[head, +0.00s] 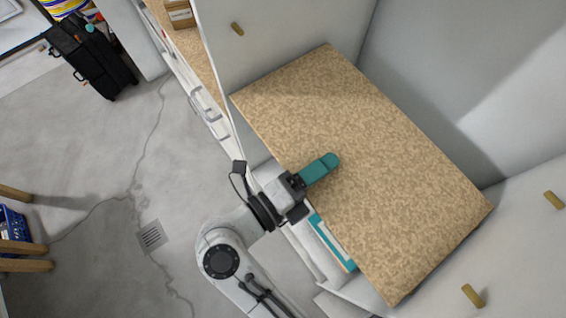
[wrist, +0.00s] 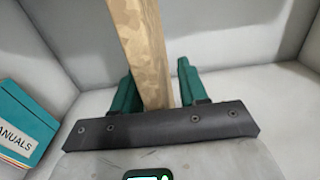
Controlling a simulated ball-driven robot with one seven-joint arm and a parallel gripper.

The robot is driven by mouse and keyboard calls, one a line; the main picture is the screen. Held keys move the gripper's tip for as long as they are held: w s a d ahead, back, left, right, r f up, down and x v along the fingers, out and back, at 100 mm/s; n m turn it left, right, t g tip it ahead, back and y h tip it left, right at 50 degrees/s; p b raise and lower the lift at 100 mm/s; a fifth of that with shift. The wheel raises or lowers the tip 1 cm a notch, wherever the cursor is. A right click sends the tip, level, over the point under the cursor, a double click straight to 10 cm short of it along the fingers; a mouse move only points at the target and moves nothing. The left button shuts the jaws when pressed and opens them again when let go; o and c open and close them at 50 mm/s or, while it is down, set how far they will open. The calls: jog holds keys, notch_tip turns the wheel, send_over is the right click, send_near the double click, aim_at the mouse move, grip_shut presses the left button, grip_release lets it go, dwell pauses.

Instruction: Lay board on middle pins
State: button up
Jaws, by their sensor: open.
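The board (head: 370,170) is a flat, tan, speckled panel inside the grey shelf unit, spanning between its side walls. My gripper (head: 322,168) is at its front edge, with one teal finger over the top face. In the wrist view the board (wrist: 147,45) runs edge-on between the two teal fingers of my open gripper (wrist: 156,75), with a gap on the right finger's side. Brass-coloured pins show on the left wall (head: 237,29) and on the right wall (head: 554,200) (head: 474,295). Any pins under the board are hidden, so I cannot tell what it rests on.
Teal-edged manuals (wrist: 22,125) stand low in the unit, and a teal edge (head: 333,243) shows below the board's front. A neighbouring shelf holds a cardboard box (head: 180,13). A black case (head: 90,58) and a blue crate (head: 14,225) are on the otherwise open floor.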

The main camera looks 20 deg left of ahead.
jog(key=shift+a+r, duration=0.1)
jog(key=shift+r, duration=0.1)
jog(key=b+v, duration=0.7)
jog(key=v, duration=0.3)
jog(key=shift+a+f, duration=0.2)
jog(key=shift+a, duration=0.25)
jog(key=shift+b, duration=0.6)
jog(key=s+b, duration=0.1)
jog(key=b, duration=0.4)
jog(key=shift+s+a, duration=0.15)
jog(key=shift+s, duration=0.05)
jog(key=shift+s+r, duration=0.1)
